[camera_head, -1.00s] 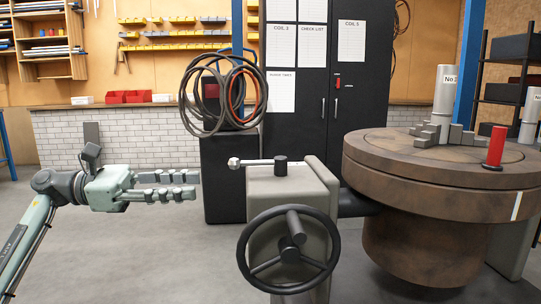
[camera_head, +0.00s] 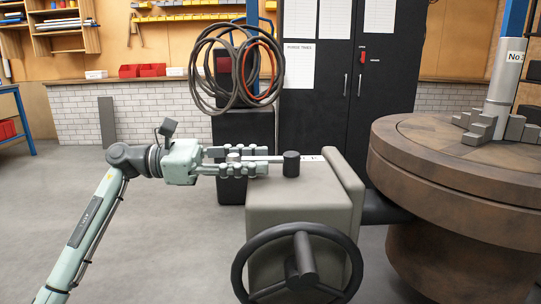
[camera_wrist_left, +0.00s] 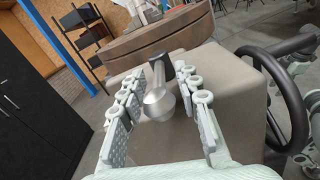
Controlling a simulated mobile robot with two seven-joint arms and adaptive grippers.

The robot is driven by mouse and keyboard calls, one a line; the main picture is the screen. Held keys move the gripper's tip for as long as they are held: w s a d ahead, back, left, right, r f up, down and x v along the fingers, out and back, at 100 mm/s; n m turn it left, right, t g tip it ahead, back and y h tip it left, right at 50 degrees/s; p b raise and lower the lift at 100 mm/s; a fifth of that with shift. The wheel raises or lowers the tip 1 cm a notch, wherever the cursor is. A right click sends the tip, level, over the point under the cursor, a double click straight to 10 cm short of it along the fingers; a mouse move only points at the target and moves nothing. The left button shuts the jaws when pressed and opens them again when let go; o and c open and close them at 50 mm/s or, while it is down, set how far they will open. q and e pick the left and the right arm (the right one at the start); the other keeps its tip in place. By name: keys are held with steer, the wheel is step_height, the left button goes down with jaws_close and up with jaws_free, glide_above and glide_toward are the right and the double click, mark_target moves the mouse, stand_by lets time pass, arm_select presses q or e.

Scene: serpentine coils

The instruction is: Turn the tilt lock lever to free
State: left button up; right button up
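The tilt lock lever (camera_head: 265,159) is a silver rod with a knob, running left from a black pivot post (camera_head: 291,164) on a grey-beige housing (camera_head: 300,209). My left gripper (camera_head: 268,160) is open and level, its fingers straddling the knob end. In the left wrist view the faceted knob (camera_wrist_left: 158,104) sits between the two open fingers (camera_wrist_left: 160,108), with a gap visible on both sides. The rod runs away behind the knob to the black post. The markings by the lever (camera_head: 312,158) are too small to read.
A black handwheel (camera_head: 240,275) stands at the housing's front, below the lever. A large brown round table (camera_head: 440,172) with grey stepped blocks is close on the right. A black cabinet (camera_head: 335,110) and hanging coils (camera_head: 200,75) are behind. The floor at left is clear.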

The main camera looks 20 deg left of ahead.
mark_target(283, 160)
arm_select(q)
steer(key=shift+x, duration=1.7)
steer(key=shift+a, duration=0.15)
jaws_close()
